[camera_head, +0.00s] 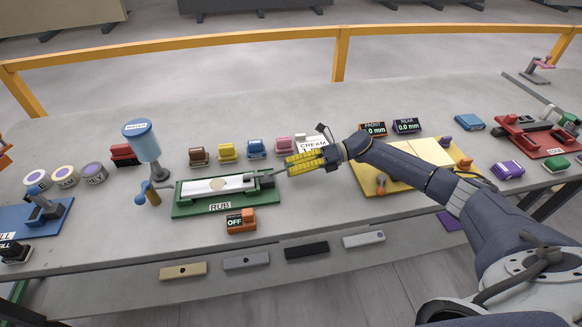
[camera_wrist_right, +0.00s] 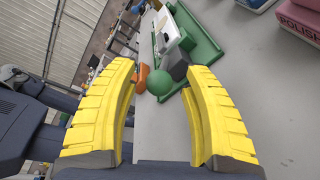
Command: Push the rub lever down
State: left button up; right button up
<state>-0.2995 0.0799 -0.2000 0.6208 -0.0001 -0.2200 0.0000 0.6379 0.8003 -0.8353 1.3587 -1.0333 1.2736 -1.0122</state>
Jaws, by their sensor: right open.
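The rub station (camera_head: 222,206) is a green base marked RUB, with a white strip and a pale round pad on top. It stands left of centre in the head view. Its lever (camera_head: 268,180) is a dark grey piece at the right end. In the right wrist view, a round green knob (camera_wrist_right: 165,83) shows by the station's green frame (camera_wrist_right: 205,50). My right gripper (camera_head: 303,161) has yellow fingers and reaches the station's right end from the right. It is open, with the knob showing between its fingers (camera_wrist_right: 158,68); contact is unclear. My left gripper is not in view.
An orange OFF switch (camera_head: 241,221) stands in front of the station. A blue dispenser (camera_head: 142,139) stands at its left. A yellow board (camera_head: 398,177) lies to the right, under my right arm.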

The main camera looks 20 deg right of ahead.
jog(key=d, duration=0.4)
jog(key=s+d+r, duration=0.1)
jog(key=d, duration=0.3)
jog(key=d+r, duration=0.1)
jog(key=d, duration=0.2)
jog(key=shift+s+d, duration=0.15)
jog(key=shift+d, duration=0.25)
jog(key=shift+d, duration=0.1)
